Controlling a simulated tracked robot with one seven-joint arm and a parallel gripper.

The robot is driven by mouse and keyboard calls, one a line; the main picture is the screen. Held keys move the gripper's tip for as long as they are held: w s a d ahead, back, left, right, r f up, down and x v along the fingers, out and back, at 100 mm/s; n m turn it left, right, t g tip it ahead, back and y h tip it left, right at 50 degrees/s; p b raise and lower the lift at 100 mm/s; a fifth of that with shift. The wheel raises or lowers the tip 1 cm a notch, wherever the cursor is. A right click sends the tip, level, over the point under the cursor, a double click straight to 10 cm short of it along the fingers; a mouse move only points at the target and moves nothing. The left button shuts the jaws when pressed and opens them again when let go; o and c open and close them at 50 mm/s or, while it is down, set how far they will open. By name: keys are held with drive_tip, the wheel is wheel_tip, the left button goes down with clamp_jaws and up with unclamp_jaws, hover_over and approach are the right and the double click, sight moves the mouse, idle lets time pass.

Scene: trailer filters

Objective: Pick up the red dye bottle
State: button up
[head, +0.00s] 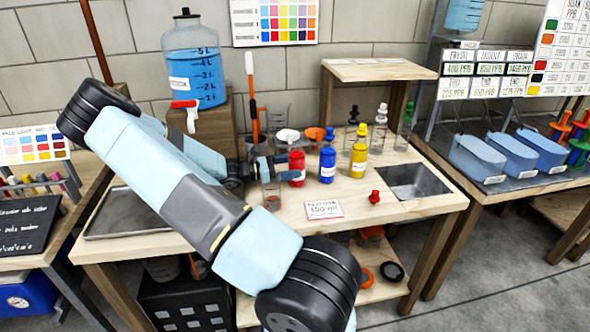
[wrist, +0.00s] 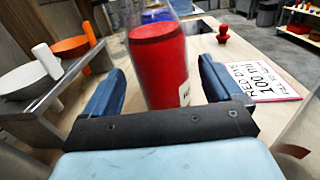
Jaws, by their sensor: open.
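The red dye bottle (head: 297,166) stands upright on the wooden workbench, left of the blue bottle (head: 327,163). In the wrist view the red bottle (wrist: 158,65) stands between the two blue fingers of my gripper (wrist: 155,90), with a gap visible on each side. The fingers are open, and I see no contact with the bottle. The bottle's lower part is cut off in the wrist view by the gripper's body.
A yellow bottle (head: 359,154) and clear bottles stand to the right. A red stopper (head: 374,197) and a label card (head: 323,209) lie in front. A small rack with bowls (wrist: 50,75) stands close to the left finger. A sink (head: 418,182) is at the right.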

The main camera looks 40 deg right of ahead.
sight(302, 163)
drive_tip(key=shift+x, duration=2.3)
drive_tip(key=shift+r, duration=0.2)
drive_tip(key=shift+c, duration=0.2)
drive_tip(key=c, duration=1.3)
drive_tip(key=shift+o, duration=0.2)
